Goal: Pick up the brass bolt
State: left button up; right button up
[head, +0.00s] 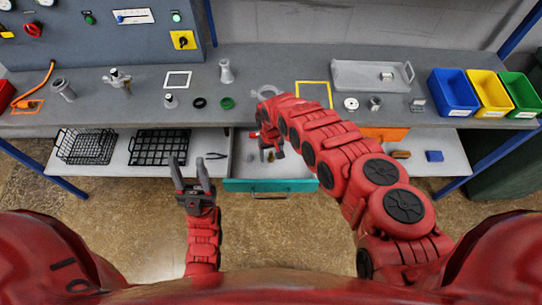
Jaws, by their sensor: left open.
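A teal-fronted drawer (270,186) is pulled out below the middle of the bench. A small yellowish item (270,157) shows in it, close under my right gripper (272,152); it may be the brass bolt, but it is too small to be sure. My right arm reaches across the bench from the right, and its gripper points down over the drawer. Its fingers are too small and dark to tell open from shut, or whether they touch the item. My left gripper (190,174) is open and empty, with its fingers pointing up, left of the drawer.
Black wire baskets (85,146) stand on the lower shelf at left. The grey bench (330,118) holds small fittings, rings, a yellow square frame (313,94) and a grey tray (350,82). Blue, yellow and green bins (490,93) stand at right. The floor before the drawer is clear.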

grip_shut()
jog(key=shift+r, duration=0.1)
dwell(0.3)
